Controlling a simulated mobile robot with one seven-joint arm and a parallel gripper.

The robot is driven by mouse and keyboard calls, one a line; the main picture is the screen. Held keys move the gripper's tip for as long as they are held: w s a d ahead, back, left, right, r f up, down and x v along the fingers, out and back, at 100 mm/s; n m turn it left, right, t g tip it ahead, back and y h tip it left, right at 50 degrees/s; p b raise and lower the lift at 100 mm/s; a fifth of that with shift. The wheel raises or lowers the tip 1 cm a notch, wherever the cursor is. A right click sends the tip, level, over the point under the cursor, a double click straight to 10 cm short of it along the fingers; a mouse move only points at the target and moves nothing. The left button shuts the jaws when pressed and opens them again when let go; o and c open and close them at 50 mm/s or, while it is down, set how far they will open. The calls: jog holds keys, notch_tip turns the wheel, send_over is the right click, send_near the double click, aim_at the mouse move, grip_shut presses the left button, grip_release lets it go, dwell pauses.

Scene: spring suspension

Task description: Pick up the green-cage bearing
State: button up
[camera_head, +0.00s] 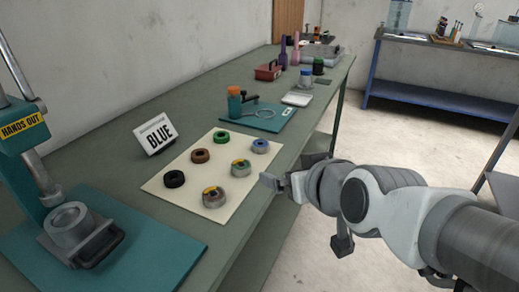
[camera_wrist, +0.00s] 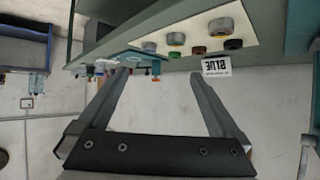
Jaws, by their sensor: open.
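A cream mat (camera_head: 160,187) holds two rows of round parts. In its right row, the middle metallic bearing (camera_head: 240,167) shows teal-green with some yellow inside and looks like the green-cage one; it also appears in the wrist view (camera_wrist: 175,39). A blue-centred bearing (camera_head: 260,146) lies behind it and a yellow-brown-centred one (camera_head: 214,197) in front. The left row has a solid green ring (camera_head: 221,137), a brown ring (camera_head: 200,155) and a black ring (camera_head: 174,179). My gripper (camera_head: 275,184) is open and empty, right of the mat near the bench edge; its spread fingers show in the wrist view (camera_wrist: 158,74).
A white "BLUE" sign (camera_head: 156,134) stands left of the mat. A press (camera_head: 25,135) stands at the front left on a teal base. A teal board (camera_head: 272,121) with an orange-capped bottle lies behind the mat.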

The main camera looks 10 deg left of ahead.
jog(key=w+a+f+t+y+b, duration=0.1)
jog(key=a+f+b, duration=0.3)
jog(key=f+b, duration=0.1)
jog(key=n+p, duration=0.1)
jog(key=p, duration=0.6)
send_near(242, 166)
jog(key=shift+s+d, duration=0.3)
jog(key=shift+d, duration=0.15)
jog(key=shift+w+a+p, duration=0.25)
jog(key=shift+w+p, duration=0.25)
jog(key=shift+p, duration=0.65)
jog(key=shift+w+a+f+p, duration=0.2)
jog(key=shift+w+f+p, duration=0.15)
jog(key=shift+p, duration=0.8)
jog(key=shift+b+x, duration=0.3)
jog(key=shift+x, duration=0.7)
jog(key=shift+t, duration=0.3)
jog(key=shift+a+b+x, duration=0.15)
jog(key=shift+b+x, duration=0.05)
jog(key=shift+x, duration=1.3)
jog(key=shift+a+b+x, duration=0.15)
jog(key=shift+b+x, duration=0.05)
jog(key=shift+x, duration=1.3)
jog(key=shift+s, duration=0.15)
grip_shut()
jog(key=shift+r, duration=0.1)
